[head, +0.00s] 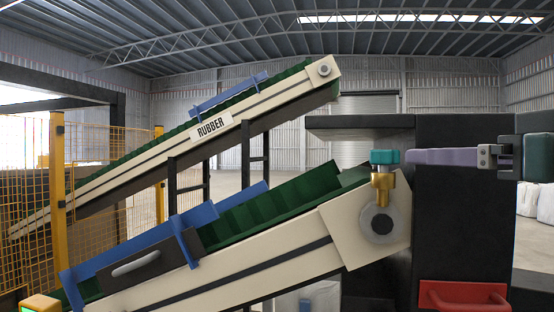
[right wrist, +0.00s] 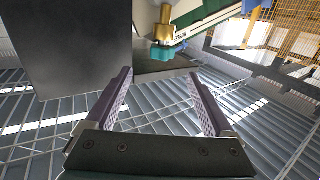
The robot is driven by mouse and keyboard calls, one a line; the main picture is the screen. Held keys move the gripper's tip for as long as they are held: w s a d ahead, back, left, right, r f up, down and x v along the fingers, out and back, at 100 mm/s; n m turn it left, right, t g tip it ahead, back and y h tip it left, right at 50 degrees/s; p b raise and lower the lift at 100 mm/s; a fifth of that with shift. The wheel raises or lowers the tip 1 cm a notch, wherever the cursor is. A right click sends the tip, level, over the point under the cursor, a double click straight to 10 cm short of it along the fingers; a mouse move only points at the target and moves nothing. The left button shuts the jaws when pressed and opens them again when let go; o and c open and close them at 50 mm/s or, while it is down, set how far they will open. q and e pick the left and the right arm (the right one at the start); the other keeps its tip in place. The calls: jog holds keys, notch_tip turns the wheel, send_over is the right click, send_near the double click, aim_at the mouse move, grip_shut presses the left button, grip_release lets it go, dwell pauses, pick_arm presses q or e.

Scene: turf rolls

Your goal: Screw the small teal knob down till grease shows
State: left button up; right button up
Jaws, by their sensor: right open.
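The small teal knob (head: 385,157) sits on top of a brass grease cup (head: 379,184) at the upper end of the near conveyor, above a round grey bearing. No grease is visible. My right gripper (head: 407,156) comes in from the right at knob height, its purple fingertips close to the knob in the picture. In the right wrist view, which is upside down, the gripper (right wrist: 160,74) is open and empty. My left gripper is out of view.
The near conveyor (head: 250,265) has a dark green belt and blue side rail (head: 160,232). A black cabinet (head: 464,235) with a red handle (head: 463,296) stands right of the cup, below my gripper. A second conveyor labelled RUBBER (head: 211,127) and yellow fencing (head: 110,170) stand behind.

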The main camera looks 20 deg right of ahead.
aim_at(393, 153)
jog(key=w+p, duration=0.2)
jog(key=w, duration=0.1)
jog(key=w+p, duration=0.2)
jog(key=w, duration=0.1)
jog(key=w+p, duration=0.2)
jog(key=w, duration=0.1)
jog(key=shift+w+r, duration=0.1)
jog(key=shift+r, duration=0.25)
jog(key=shift+w+f, duration=0.2)
jog(key=shift+w, duration=0.25)
jog(key=shift+c, duration=0.3)
jog(key=c, duration=1.3)
